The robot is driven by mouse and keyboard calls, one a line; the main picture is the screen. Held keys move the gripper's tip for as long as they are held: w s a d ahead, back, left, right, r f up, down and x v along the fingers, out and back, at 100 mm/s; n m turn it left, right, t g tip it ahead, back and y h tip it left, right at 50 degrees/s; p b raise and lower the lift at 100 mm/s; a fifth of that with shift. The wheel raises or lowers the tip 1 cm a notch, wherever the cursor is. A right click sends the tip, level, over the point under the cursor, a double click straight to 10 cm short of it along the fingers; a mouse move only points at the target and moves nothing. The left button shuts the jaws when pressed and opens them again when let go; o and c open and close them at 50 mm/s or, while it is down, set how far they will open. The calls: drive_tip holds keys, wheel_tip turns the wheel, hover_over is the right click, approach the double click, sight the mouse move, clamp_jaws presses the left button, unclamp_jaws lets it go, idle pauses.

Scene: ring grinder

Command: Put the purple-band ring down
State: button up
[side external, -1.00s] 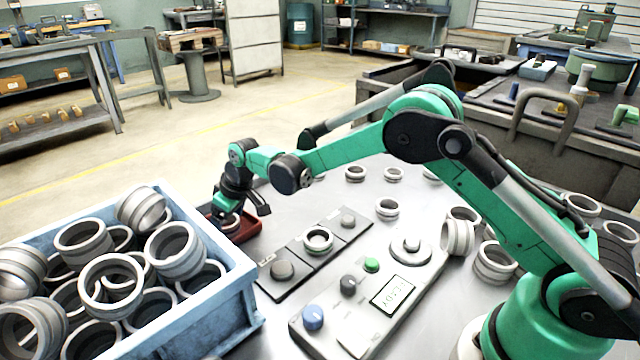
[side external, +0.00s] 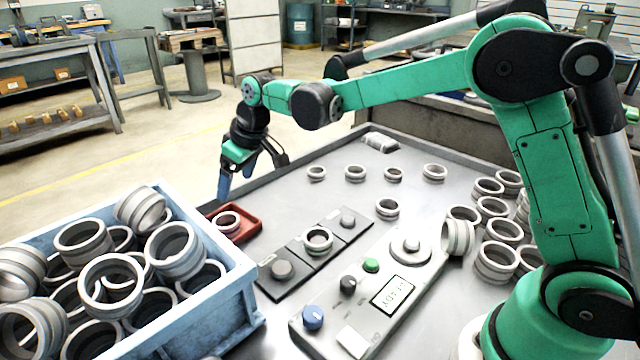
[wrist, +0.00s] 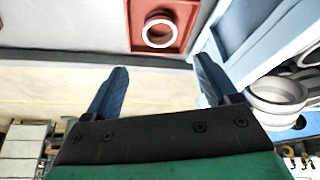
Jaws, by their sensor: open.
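A grey ring (side external: 227,221) lies flat in the small red tray (side external: 249,229), beside the blue crate. The wrist view also shows the ring (wrist: 147,33) inside the red tray (wrist: 187,12), near the top of the picture. No purple band can be made out on it or on any other ring. My gripper (side external: 250,172) is raised above and behind the tray, apart from the ring. In the wrist view my gripper (wrist: 162,68) has its blue fingers spread with nothing between them.
A blue crate (side external: 225,310) heaped with rings stands at the left. A dark fixture strip (side external: 345,240) holds another ring (side external: 318,240). A control panel (side external: 330,320) lies in front. Several loose rings stand on the metal table at the right.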

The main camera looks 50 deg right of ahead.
drive_tip(key=s+d+r+m+t, duration=0.1)
drive_tip(key=s+d+r, duration=0.15)
drive_tip(key=s, duration=0.35)
drive_tip(key=s+d+r+m+t, duration=0.1)
drive_tip(key=s+d+r, duration=0.15)
drive_tip(key=s, duration=0.25)
drive_tip(key=s+d+f+m+t+h, duration=0.1)
drive_tip(key=s+f+m, duration=0.1)
drive_tip(key=s, duration=0.7)
drive_tip(key=shift+d+f+h, duration=0.15)
drive_tip(key=shift+f+h, duration=0.05)
drive_tip(key=shift+h, duration=0.1)
